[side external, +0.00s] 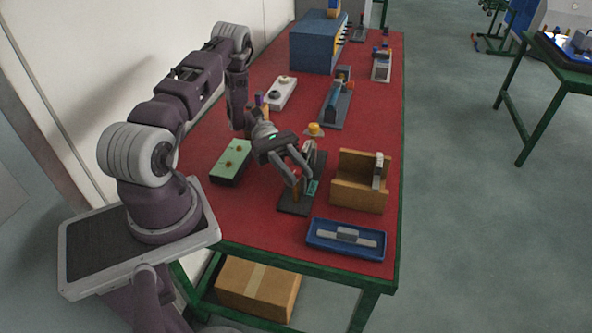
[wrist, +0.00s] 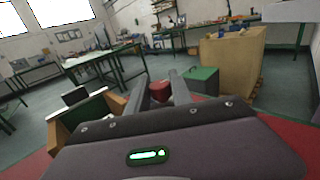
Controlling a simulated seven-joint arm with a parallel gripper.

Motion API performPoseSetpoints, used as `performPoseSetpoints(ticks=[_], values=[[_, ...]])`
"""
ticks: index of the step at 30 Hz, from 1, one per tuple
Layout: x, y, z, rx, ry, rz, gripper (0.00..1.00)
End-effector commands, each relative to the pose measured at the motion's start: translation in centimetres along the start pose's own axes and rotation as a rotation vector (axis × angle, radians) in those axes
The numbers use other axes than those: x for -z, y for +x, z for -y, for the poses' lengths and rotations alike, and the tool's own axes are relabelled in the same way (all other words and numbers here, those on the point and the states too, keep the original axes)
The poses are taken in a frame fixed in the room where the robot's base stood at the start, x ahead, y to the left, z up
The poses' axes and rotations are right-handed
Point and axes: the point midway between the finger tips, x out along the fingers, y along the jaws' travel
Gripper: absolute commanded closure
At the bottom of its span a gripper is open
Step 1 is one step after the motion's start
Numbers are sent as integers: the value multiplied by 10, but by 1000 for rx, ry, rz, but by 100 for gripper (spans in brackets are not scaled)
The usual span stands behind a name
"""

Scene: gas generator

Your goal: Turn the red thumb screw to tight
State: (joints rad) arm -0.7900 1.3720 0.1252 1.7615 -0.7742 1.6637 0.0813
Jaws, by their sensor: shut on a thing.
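The red thumb screw (wrist: 163,91) shows in the wrist view between the two grey fingers of my gripper (wrist: 163,84). The gripper is shut on it. In the side external view, my gripper (side external: 301,182) points down at a small fixture with a dark base plate (side external: 291,208), an upright part and a teal piece (side external: 313,187). The fingers hide the screw in that view. How far the screw is turned cannot be told.
A wooden holder (side external: 350,196) stands just right of the fixture. A blue tray (side external: 345,251) with a grey part lies in front. A green-topped box (side external: 230,160) sits to the left, and a yellow knob (side external: 314,130) is behind. Some bare red tabletop lies between them.

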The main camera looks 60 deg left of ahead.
Motion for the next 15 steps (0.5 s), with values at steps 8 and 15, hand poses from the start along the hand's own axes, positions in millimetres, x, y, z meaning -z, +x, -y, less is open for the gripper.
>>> performPoseSetpoints(ticks=[8,15], values=[[0,0,0,61,0,0,100],[0,0,0,60,0,0,51]])
